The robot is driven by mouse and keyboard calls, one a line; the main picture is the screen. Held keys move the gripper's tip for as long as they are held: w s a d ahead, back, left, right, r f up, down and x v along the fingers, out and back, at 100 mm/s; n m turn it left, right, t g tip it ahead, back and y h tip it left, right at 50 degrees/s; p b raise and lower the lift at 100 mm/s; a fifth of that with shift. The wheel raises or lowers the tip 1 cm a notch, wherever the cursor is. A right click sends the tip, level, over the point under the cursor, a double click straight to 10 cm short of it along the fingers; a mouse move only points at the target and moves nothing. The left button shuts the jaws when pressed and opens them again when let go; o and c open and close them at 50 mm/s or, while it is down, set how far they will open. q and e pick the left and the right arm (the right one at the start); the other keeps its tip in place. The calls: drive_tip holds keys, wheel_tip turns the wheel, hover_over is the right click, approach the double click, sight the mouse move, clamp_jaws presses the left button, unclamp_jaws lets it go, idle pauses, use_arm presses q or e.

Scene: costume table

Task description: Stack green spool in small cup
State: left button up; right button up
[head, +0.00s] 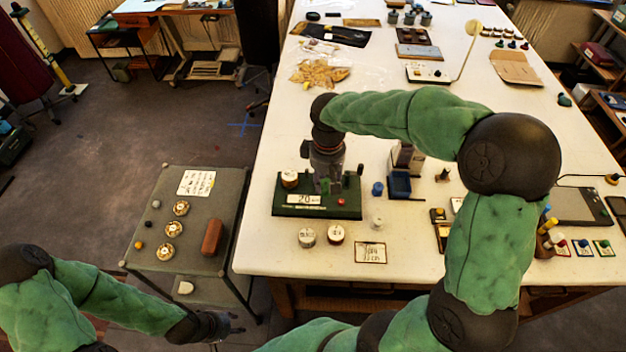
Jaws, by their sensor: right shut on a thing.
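My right gripper (328,184) points down over the dark green board (318,208) near the front of the white table. It is shut on a small green thing (325,187), which looks like the green spool and is mostly hidden by the fingers. I cannot tell whether it touches the board. I cannot surely pick out the small cup; a small pale round thing (377,222) stands just right of the board. My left gripper (228,325) is low at the left, away from the table top; its finger opening is too small to tell.
A white-topped jar (290,179) and a "20" card (304,199) are on the board. Two round tins (307,237) (336,234) and a card (370,252) lie in front. A blue container (399,185) stands right. A grey side table (190,215) holds several small things.

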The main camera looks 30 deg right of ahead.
drive_tip(key=w+d+f, duration=0.1)
drive_tip(key=w+f, duration=0.2)
drive_tip(key=w+d+f, duration=0.2)
drive_tip(key=w+f, duration=0.1)
drive_tip(key=w, duration=0.1)
drive_tip(key=w+d+f, duration=0.2)
drive_tip(key=w, duration=0.2)
drive_tip(key=shift+f, duration=0.4)
drive_tip(key=shift+w+f, duration=0.15)
drive_tip(key=shift+f, duration=1.65)
drive_tip(key=shift+f+b, duration=0.3)
drive_tip(key=shift+b, duration=0.05)
drive_tip(key=o, duration=0.8)
drive_tip(key=shift+o, duration=0.2)
